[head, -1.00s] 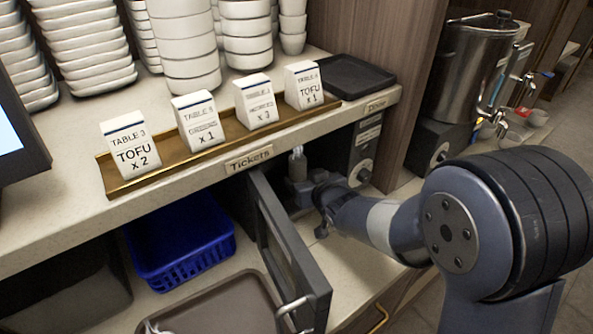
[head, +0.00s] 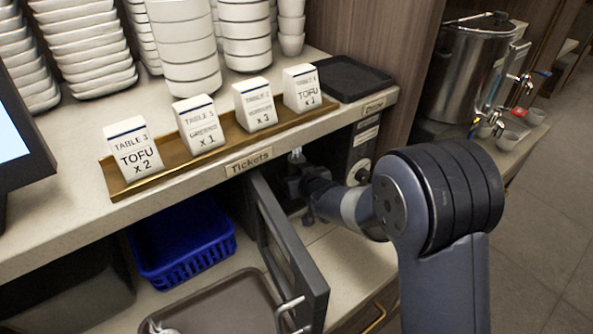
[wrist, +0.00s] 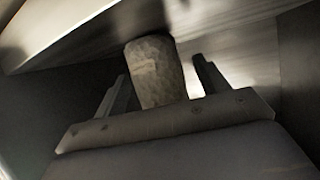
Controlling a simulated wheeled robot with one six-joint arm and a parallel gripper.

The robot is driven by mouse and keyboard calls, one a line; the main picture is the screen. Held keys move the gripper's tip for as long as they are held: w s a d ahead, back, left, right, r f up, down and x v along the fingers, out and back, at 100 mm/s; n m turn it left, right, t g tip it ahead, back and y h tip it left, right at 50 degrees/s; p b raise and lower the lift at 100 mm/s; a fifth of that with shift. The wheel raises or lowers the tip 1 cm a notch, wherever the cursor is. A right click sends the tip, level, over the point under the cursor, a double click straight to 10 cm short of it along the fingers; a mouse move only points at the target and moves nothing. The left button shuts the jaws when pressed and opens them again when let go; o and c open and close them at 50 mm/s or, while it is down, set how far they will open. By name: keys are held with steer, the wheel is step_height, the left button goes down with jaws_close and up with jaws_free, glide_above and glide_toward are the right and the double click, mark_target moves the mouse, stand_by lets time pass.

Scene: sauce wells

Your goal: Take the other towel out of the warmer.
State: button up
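The warmer (head: 362,150) stands under the counter with its dark door (head: 290,250) swung open toward the front. My arm reaches in past the door, and my gripper is mostly hidden by the arm and the door in the head view. In the wrist view my gripper (wrist: 164,92) is open, with its two dark fingers apart. A rolled pale towel (wrist: 155,70) lies ahead between the fingers, with a gap showing on its right side. Its far end is close to a bright metal surface inside the warmer.
A blue basket (head: 185,240) and a brown tray (head: 225,305) sit on the shelf left of the door. The counter above holds a brass ticket rail (head: 118,187), and a dark tray (head: 350,78). A steel urn (head: 470,75) stands at right.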

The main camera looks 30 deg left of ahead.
steer(key=c, duration=1.1)
steer(key=shift+o, duration=0.2)
